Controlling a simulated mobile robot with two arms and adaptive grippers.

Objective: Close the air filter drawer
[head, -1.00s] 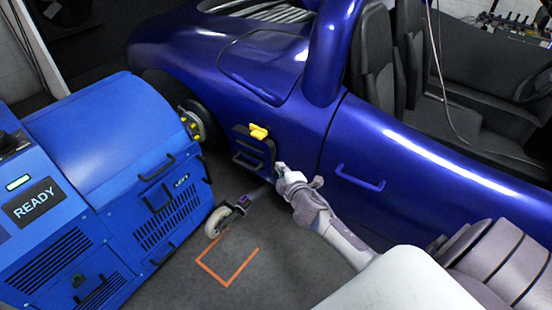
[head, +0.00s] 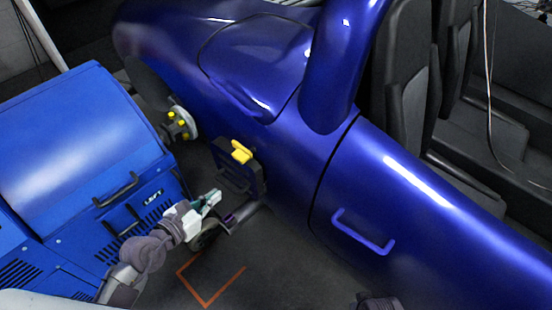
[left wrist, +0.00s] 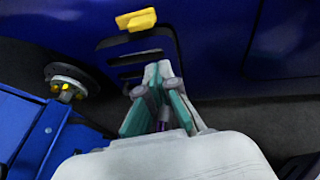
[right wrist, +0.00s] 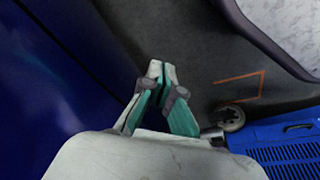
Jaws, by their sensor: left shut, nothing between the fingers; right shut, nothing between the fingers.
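The air filter drawer (head: 260,182) seems to be the black slatted unit at the car's lower side. A yellow handle (head: 240,151) sits on its top. How far it stands out is unclear. In the left wrist view the yellow handle (left wrist: 135,19) and dark slats (left wrist: 135,58) are just beyond the fingers. My left gripper (head: 212,196) is shut and empty, low and left of the drawer; contact cannot be told. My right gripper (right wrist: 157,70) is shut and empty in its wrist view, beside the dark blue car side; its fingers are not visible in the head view.
The blue dynamometer machine (head: 80,150) stands close on the left. A wheel hub (head: 180,122) with yellow nuts lies between it and the drawer. A blue handle (head: 362,232) projects from the car door (head: 440,225). Orange floor marks (head: 207,303) lie in front.

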